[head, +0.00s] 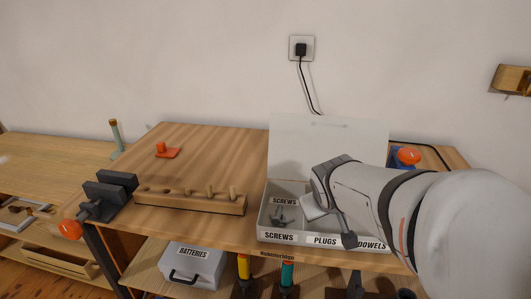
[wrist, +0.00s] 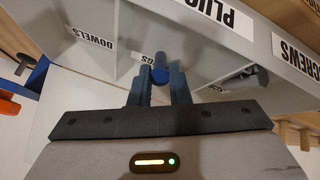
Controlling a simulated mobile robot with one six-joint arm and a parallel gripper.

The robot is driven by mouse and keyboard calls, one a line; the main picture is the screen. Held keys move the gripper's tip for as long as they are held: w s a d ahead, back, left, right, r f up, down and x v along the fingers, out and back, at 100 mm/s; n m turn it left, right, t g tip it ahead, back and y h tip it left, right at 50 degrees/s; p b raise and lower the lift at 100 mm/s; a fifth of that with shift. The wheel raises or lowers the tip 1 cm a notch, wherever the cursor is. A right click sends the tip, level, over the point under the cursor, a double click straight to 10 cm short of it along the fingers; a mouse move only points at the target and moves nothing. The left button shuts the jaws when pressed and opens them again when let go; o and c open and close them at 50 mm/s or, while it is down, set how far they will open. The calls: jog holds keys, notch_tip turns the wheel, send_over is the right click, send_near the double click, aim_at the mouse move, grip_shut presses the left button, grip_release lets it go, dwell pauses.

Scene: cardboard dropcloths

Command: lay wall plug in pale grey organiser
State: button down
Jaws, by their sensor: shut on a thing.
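The pale grey organiser (head: 264,229) stands on the bench with its lid (head: 330,145) raised at the back. Its front labels read SCREWS, PLUGS and DOWELS, left to right. It also shows upside down in the wrist view (wrist: 215,45). My gripper (wrist: 160,82) is shut on a small blue wall plug (wrist: 160,73), held between the fingertips. In the wrist view the plug appears over the middle, PLUGS compartment; whether it touches the floor I cannot tell. In the head view my arm hides the fingertips, the plug and much of the right compartments.
Grey screws (head: 280,217) lie in the left compartment. Left of the organiser are a wooden peg rack (head: 190,201), a dark vise (head: 105,193) and an orange item (head: 166,152). A blue and orange object (head: 408,156) is at the right. The bench's back left is mostly clear.

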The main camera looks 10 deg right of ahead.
jog(key=shift+s+a+f+t+b, duration=0.1)
jog(key=shift+s+f+t+b, duration=0.15)
jog(key=shift+b, duration=0.9)
jog(key=shift+r+t+b, duration=0.25)
jog(key=shift+b, duration=0.1)
jog(key=c, duration=1.3)
grip_release()
jog(key=shift+a, duration=0.1)
